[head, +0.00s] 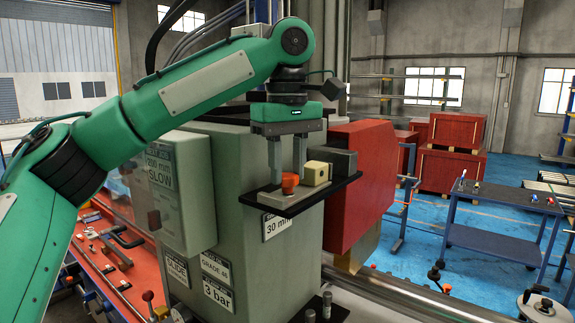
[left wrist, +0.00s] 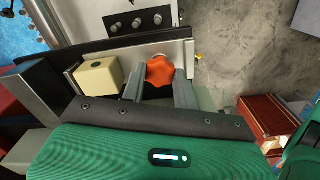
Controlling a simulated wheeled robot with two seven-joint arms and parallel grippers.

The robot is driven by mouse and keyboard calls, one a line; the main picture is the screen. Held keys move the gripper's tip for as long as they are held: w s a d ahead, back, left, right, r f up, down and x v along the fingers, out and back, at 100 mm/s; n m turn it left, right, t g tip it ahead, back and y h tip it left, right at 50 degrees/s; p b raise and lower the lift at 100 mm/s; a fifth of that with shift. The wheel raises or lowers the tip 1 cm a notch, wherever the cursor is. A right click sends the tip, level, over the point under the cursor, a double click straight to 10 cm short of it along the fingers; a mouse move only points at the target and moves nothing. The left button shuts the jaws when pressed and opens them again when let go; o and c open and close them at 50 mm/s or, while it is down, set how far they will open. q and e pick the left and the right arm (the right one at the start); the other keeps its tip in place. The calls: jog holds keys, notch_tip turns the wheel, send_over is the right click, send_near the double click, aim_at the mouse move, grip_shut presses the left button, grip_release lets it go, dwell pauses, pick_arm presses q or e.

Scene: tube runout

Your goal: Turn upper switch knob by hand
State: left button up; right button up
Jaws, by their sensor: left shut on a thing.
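The orange switch knob (head: 290,180) stands on a light plate on a small black shelf (head: 318,196) fixed to the grey-green machine cabinet. It also shows as an orange lobed knob in the left wrist view (left wrist: 160,70). My left gripper (head: 287,177) reaches down from above, its two fingers on either side of the knob, shut on it. In the left wrist view the fingertips (left wrist: 160,80) sit at the knob's sides. A cream block (head: 317,173) stands just right of the knob, also seen in the left wrist view (left wrist: 99,76). My right gripper is not in view.
A dark grey box (head: 337,161) stands behind the cream block on the shelf. A labelled panel box (head: 176,193) sticks out at the left of the cabinet (head: 240,255). A large red guard (head: 358,180) stands close at the right. A blue cart (head: 500,215) stands farther right.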

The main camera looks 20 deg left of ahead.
pick_arm(q)
jog(key=o, duration=0.8)
jog(key=shift+r, duration=0.1)
jog(key=shift+r, duration=0.9)
